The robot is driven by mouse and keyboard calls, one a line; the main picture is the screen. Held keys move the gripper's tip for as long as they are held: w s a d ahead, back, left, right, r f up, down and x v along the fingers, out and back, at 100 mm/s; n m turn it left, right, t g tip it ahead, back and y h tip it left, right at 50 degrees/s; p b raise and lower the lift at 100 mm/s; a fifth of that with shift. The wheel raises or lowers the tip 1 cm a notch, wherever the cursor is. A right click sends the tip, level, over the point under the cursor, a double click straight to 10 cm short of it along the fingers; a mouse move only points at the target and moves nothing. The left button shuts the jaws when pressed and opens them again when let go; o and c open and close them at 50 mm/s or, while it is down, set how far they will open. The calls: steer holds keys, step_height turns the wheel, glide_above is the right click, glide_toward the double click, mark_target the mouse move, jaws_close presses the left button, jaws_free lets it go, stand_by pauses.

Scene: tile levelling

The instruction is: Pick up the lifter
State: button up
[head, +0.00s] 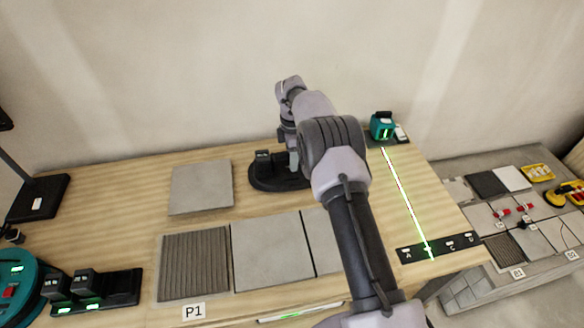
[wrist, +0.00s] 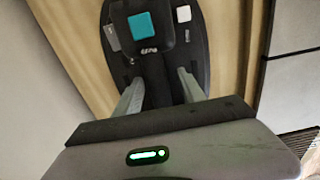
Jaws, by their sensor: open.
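The lifter appears to be the dark device with a teal square (wrist: 143,26) in the wrist view. It rests on a black oval base (head: 262,182) on the workbench, just behind the grey tiles in the head view. My gripper (wrist: 160,95) is above the base, pointing down at it. Its two grey fingers are apart, on either side of the device's dark lower part. I cannot tell whether they touch it. In the head view my arm hides much of the device and the right part of the base.
Grey tiles (head: 272,250) and a ribbed tile (head: 194,265) lie on the wooden workbench. A loose tile (head: 202,187) lies left of the base. A teal laser level (head: 382,127) casts a green line at right. A dark charger-like rack (head: 125,287) stands front left.

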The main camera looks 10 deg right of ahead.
steer(key=shift+f, duration=0.15)
jaws_close()
stand_by(0.4)
